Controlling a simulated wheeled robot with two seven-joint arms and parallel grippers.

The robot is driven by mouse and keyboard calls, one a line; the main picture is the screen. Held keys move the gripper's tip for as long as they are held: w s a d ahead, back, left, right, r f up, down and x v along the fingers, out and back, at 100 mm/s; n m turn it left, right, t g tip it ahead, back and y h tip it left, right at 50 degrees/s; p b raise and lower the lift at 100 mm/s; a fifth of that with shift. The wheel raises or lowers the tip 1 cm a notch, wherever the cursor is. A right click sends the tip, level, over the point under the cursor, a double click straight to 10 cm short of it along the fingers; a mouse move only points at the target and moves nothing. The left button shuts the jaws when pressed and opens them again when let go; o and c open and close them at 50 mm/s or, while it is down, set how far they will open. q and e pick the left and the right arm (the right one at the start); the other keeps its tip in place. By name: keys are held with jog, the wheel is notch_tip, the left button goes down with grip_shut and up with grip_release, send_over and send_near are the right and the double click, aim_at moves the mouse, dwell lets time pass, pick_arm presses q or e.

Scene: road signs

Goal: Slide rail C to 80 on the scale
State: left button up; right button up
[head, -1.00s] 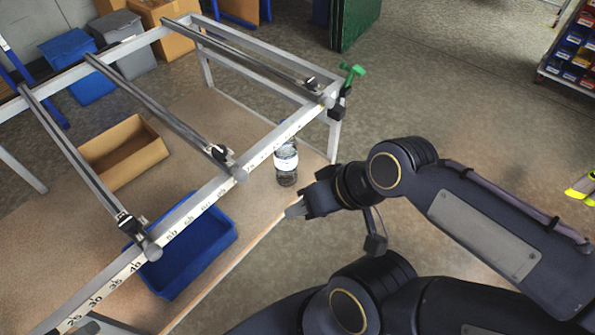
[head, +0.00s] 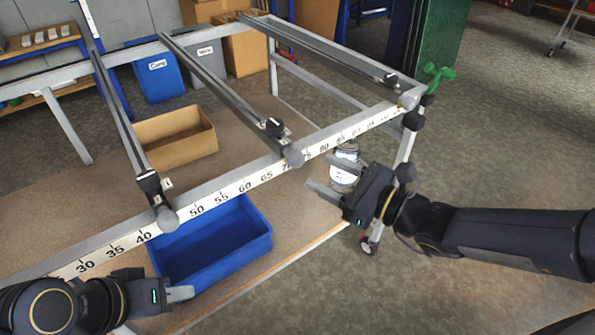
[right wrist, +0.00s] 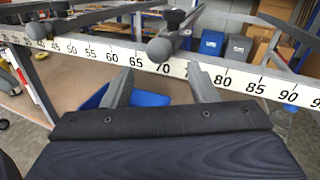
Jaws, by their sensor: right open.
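Three rails cross the frame, each ending in a grey knob at the front scale bar (head: 225,192); no rail letters are readable. The left rail (head: 122,120) ends between 40 and 50. The middle rail (head: 215,87) ends between 70 and 75; its knob also shows in the right wrist view (right wrist: 162,47). The right rail (head: 320,50) ends near the bar's far right. The 80 mark is right of the middle knob. My right gripper (head: 319,171) is open and empty, in front of the scale below the middle knob. My left gripper (head: 180,293) is at the lower left; its jaw state is unclear.
A blue bin (head: 212,243) and a cardboard box (head: 176,137) are on the table (head: 95,215) below the frame. A bottle (head: 345,168) stands behind my right gripper. The floor at the right is mostly clear.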

aim_at(304, 160)
jog(key=x, duration=0.7)
jog(key=shift+w+a, duration=0.15)
jog(key=shift+a, duration=0.1)
grip_shut()
jog(key=shift+w+d, duration=0.2)
jog(key=shift+d, duration=0.05)
jog(key=w+d+p, duration=0.1)
jog(key=d, duration=0.1)
jog(key=w+d+p, duration=0.1)
jog(key=w+d, duration=0.1)
jog(key=d, duration=0.1)
jog(key=w+d+p, duration=0.1)
jog(key=w+d, duration=0.1)
jog(key=shift+w+d+r, duration=0.1)
jog(key=shift+d, duration=0.05)
jog(key=shift+w+d, duration=0.1)
jog(key=shift+d, duration=0.05)
